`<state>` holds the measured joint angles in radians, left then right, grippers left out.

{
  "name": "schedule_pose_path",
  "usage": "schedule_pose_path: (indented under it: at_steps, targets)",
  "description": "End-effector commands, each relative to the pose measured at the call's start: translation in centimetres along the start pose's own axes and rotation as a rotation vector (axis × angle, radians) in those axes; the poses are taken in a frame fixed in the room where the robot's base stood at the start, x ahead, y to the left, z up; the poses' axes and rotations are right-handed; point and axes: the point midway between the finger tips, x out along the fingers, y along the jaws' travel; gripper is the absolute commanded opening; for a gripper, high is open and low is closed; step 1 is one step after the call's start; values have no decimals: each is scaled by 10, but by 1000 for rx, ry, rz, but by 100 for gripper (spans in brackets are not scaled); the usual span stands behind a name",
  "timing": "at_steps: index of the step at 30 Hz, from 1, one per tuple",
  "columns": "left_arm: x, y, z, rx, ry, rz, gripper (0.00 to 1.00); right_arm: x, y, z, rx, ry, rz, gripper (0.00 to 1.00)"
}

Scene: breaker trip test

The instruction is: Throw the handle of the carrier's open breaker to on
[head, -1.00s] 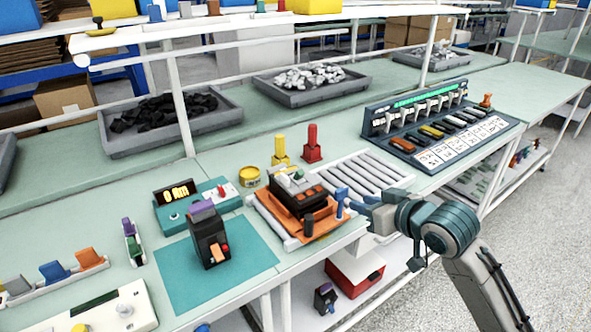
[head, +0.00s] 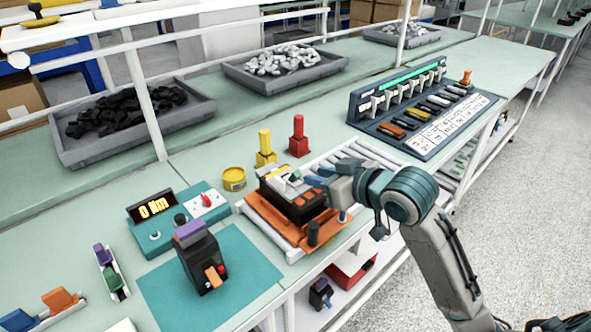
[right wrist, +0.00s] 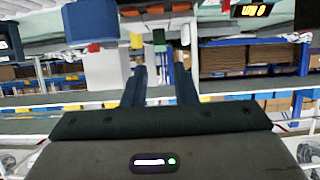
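An orange carrier (head: 270,232) sits on the roller track near the front edge of the bench. It bears a black breaker (head: 300,207) with orange parts and a light top where green and white pieces show. The handle's position is too small to tell. My right gripper (head: 316,180) is just right of the breaker's top, its blue fingers close to it; I cannot tell whether they touch. In the right wrist view its two fingers (right wrist: 160,88) are apart with nothing between them. A small green piece (right wrist: 159,40) shows beyond the fingertips. My left gripper is out of view.
A black breaker with a purple top (head: 200,262) stands on a teal mat (head: 160,290). A teal meter (head: 158,232), yellow post (head: 265,145), red post (head: 299,135) and yellow tin (head: 234,178) are near the carrier. A breaker panel (head: 400,140) stands right of the rollers.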

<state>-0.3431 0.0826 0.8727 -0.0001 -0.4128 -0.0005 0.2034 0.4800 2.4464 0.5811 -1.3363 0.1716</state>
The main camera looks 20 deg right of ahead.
Motion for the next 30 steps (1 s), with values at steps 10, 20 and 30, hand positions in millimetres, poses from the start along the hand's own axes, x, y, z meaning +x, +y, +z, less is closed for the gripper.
schedule_pose_path:
  at_steps: [10, 20, 30]
  targets:
    - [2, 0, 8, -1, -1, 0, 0, 48, 0, 0, 6, 0, -1, 25]
    - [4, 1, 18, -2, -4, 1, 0, 80, 0, 0, 1, 0, 0, 25]
    - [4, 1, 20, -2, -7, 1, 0, 82, 0, 0, 0, 0, 1, 22]
